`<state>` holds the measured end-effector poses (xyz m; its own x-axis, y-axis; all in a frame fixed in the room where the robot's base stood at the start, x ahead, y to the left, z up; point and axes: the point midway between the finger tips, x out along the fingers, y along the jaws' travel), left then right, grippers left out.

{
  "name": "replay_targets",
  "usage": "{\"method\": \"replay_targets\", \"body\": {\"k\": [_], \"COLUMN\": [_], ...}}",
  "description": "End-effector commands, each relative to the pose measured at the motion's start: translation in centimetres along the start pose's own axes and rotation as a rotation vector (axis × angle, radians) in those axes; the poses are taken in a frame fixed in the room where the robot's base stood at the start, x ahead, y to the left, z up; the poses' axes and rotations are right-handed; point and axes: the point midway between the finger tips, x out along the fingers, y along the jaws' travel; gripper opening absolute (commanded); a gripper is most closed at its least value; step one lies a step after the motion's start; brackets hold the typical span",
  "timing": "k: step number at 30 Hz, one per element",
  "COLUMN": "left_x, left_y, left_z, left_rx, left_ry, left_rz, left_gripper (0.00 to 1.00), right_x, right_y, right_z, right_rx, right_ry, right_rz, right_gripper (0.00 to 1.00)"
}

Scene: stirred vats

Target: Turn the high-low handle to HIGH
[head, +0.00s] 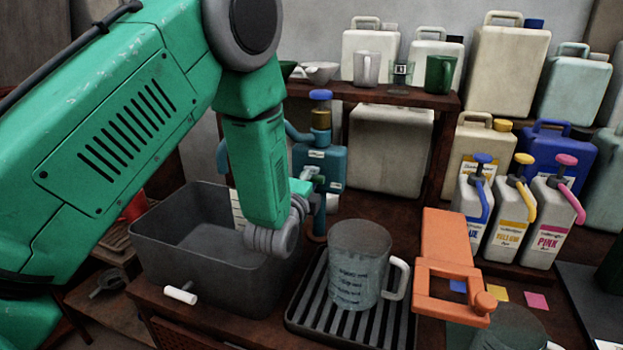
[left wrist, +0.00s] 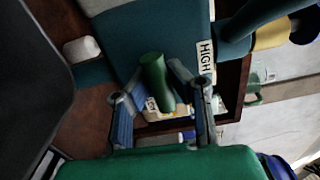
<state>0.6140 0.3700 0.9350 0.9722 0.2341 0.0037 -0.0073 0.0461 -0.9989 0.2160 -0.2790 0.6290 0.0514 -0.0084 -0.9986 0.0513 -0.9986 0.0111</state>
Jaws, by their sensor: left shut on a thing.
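The teal dispenser body (head: 330,163) with a brass collar and blue cap stands behind the grey tub, partly hidden by my left arm. In the left wrist view its teal body (left wrist: 160,30) carries a white label reading HIGH (left wrist: 205,57). A dark green cylindrical handle (left wrist: 156,80) lies between the fingers of my left gripper (left wrist: 160,92), which is shut on it. In the head view my left gripper (head: 304,188) is at the front of the dispenser, and its fingers are hard to make out. The handle is not clear there. My right gripper is not in view.
A dark grey tub (head: 185,225) stands left of the dispenser. A mug (head: 358,265) sits on a slatted drip tray (head: 300,320). An orange bracket (head: 450,250) is beside it. Pump bottles (head: 540,222) stand right. A shelf (head: 385,95) with cups is behind.

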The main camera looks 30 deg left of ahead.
Motion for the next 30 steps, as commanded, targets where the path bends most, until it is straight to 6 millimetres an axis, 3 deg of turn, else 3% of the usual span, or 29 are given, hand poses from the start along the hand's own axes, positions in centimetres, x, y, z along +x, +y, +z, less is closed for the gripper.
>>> {"method": "replay_targets", "body": {"k": [1, 20, 21, 22, 30], "left_x": [-0.34, -0.34, -0.35, -0.34, -0.19], "left_y": [0.78, 0.79, 0.80, 0.79, 0.35], "left_z": [-0.48, -0.44, -0.44, -0.42, 0.02], "left_rx": [0.000, 0.000, 0.000, 0.000, -0.002], "left_ry": [0.012, 0.012, 0.012, 0.011, 0.004], "left_rz": [0.021, 0.021, 0.021, 0.021, 0.009], "left_gripper": [0.00, 0.00, 0.27, 0.37, 0.40], "right_x": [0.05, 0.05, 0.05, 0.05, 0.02], "right_y": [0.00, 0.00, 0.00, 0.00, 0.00], "right_z": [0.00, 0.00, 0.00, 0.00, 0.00], "right_rx": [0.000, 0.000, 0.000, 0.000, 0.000], "right_ry": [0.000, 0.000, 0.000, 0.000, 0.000], "right_rz": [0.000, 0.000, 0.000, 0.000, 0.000], "right_gripper": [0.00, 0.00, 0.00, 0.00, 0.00]}}
